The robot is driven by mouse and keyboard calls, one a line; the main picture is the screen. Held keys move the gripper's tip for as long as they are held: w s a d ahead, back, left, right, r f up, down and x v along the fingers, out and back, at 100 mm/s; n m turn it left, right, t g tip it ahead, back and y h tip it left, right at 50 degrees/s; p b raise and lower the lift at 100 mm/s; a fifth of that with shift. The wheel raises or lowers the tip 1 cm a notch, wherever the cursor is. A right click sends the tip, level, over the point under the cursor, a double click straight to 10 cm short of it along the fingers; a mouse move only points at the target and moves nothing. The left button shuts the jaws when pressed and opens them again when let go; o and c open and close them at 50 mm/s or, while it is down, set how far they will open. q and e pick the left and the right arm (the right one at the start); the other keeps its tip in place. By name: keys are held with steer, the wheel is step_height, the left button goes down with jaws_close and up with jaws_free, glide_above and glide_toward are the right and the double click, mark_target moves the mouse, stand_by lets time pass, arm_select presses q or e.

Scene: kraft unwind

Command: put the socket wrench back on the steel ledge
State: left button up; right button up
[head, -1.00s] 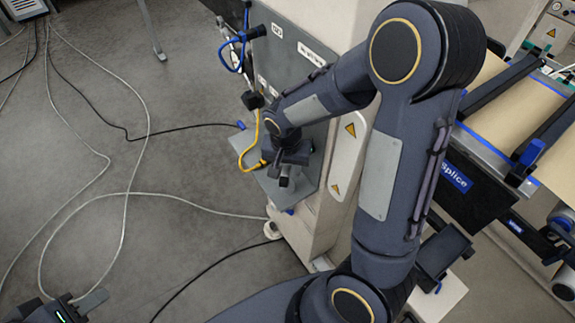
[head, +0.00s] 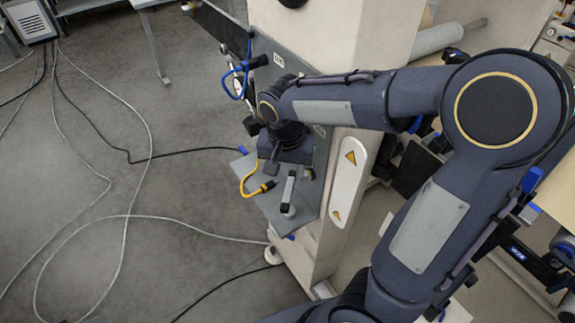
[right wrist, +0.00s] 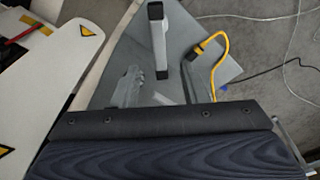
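The steel ledge (head: 262,205) is a grey plate on the side of the pale machine. The socket wrench, a silver bar with dark ends (head: 289,190), rests on it towards the front; it also shows in the right wrist view (right wrist: 159,45). My right gripper (head: 285,158) is above the ledge just behind the wrench, and a gap shows between them in the right wrist view. Its fingertips are hidden, so I cannot tell whether it is open. My left gripper is out of view.
A yellow cable (head: 246,182) with a dark plug lies on the ledge, left of the wrench. A blue-handled cable (head: 238,75) hangs at the machine panel. A white guard with warning triangles (head: 346,180) stands right of the ledge. Loose cables cross the open floor at left.

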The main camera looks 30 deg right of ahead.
steer(key=s+a+r+n+t+y, duration=0.1)
steer(key=s+n+t+y, duration=0.1)
steer(key=s, duration=0.6)
steer(key=s+a+r+n+t+y, duration=0.2)
steer(key=s+n, duration=0.2)
steer(key=s, duration=0.4)
steer(key=shift+r+t+y, duration=0.2)
steer(key=shift+t+y, duration=0.1)
steer(key=shift+y, duration=0.1)
